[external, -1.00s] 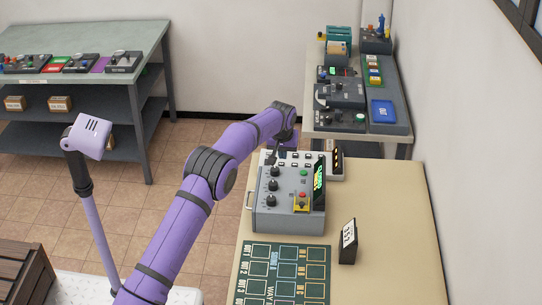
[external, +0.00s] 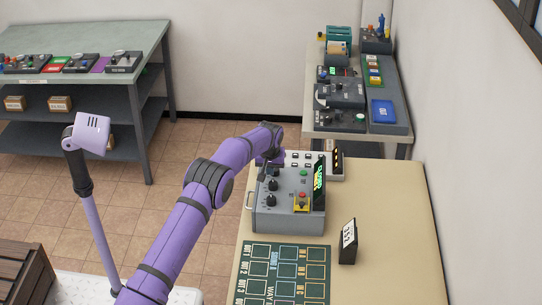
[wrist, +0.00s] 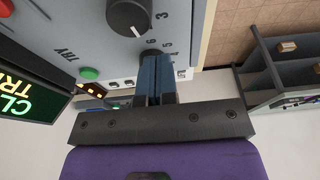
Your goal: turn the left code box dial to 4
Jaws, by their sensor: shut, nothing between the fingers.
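The grey code box (external: 288,222) stands on the beige table, with black dials along its left side and a lit green display (external: 319,180). Two dials show clear in the external view, the middle one (external: 272,185) and the nearest one (external: 270,200). My gripper (external: 262,160) is at the far end of this row. In the wrist view its blue fingers (wrist: 154,75) are shut and empty, at a dial (wrist: 150,54) that they mostly cover. Numbers 3 to 6 show around it; its pointer is hidden. Another black dial (wrist: 130,15) with a white mark shows above.
A green TRY button (wrist: 89,73) is beside the dials in the wrist view. A white panel with small buttons (external: 299,157) stands just behind the box. A green labelled mat (external: 283,275) and a small black sign (external: 348,242) are nearer. The table's right side is clear.

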